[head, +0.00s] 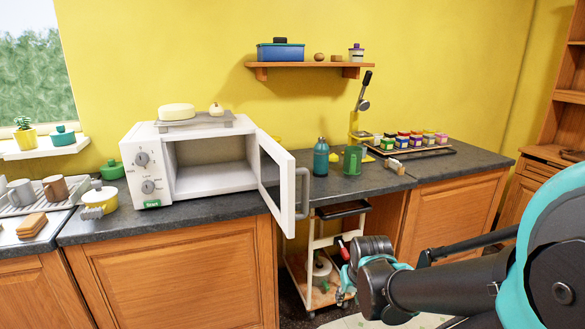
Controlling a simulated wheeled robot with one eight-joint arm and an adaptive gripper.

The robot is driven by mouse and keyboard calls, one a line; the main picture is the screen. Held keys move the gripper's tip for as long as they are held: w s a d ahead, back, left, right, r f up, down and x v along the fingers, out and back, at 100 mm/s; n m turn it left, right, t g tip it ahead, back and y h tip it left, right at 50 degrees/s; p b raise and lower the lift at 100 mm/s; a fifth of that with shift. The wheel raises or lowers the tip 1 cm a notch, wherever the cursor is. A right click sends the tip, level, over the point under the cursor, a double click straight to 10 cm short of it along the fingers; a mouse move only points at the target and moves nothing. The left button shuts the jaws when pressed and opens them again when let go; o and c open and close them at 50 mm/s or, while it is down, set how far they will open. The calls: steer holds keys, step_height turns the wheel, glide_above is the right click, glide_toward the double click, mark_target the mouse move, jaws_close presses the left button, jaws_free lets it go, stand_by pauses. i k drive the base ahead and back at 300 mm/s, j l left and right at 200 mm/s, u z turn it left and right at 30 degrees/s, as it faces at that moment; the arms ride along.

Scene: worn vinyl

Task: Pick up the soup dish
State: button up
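I cannot tell for certain which item is the soup dish. My gripper (350,275) is low in the middle right of the head view, in front of the cart and below counter height, well apart from these pots. My own wrist partly hides its fingers, so its opening is unclear.
A white microwave (150,170) stands on the counter with its door (276,185) swung open toward the front; its inside looks empty. A wheeled cart (297,262) stands in the gap under the counter. A teal bottle (321,158) and green mug (352,160) stand right of the door.

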mark_target(96, 210)
steer(key=i+l+u, duration=0.1)
steer(key=l, duration=0.25)
steer(key=i+l+u, duration=0.1)
steer(key=i+l, duration=0.25)
steer(key=i+l+u, duration=0.1)
steer(key=l, duration=0.25)
steer(key=i+l+u, duration=0.1)
steer(key=i+l, duration=0.2)
steer(key=i+l+u, duration=0.1)
steer(key=l, duration=0.35)
steer(key=i+j+u, duration=0.1)
steer(key=u, duration=0.25)
steer(key=i+u, duration=0.35)
steer(key=u, duration=0.35)
steer(key=k, duration=0.95)
steer(key=k+u, duration=0.15)
steer(key=u, duration=1.25)
steer(key=i+u, duration=0.2)
steer(key=i, duration=0.25)
steer(key=i+l+u, duration=0.25)
steer(key=i, duration=0.2)
steer(key=i+l+u, duration=0.2)
steer(key=i, duration=1.2)
steer(key=i+l, duration=0.15)
steer(key=i, duration=0.8)
